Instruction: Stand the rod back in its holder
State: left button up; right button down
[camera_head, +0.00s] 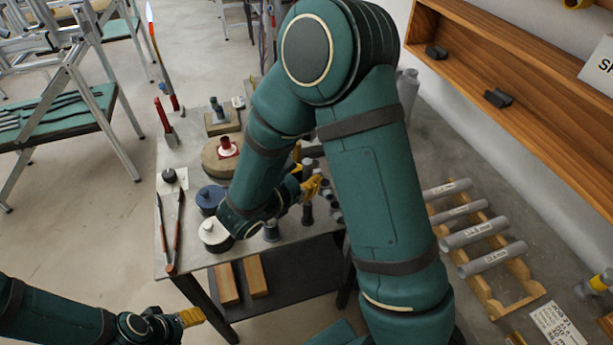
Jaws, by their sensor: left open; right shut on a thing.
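My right gripper (312,188) has yellow fingertips over the right part of the grey work table (192,250). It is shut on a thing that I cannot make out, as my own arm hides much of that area. A dark upright piece (307,214) shows just below the fingertips; I cannot tell whether it is held or whether it is the rod. Another short dark cylinder (271,232) stands to its left. I cannot pick out the rod's holder for certain. My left gripper (193,316) is open and empty, low at the front left, apart from the table.
The table carries a white-topped round pot (214,234), a dark blue one (209,198), orange-handled pliers (171,240) and a red-based piece (228,147). Wooden blocks (227,284) lie on the lower shelf. Grey tubes (467,235) lie on a wooden rack at right.

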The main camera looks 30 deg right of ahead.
jog(key=shift+f, duration=0.35)
jog(key=c, duration=0.9)
grip_release()
jog(key=v, duration=1.2)
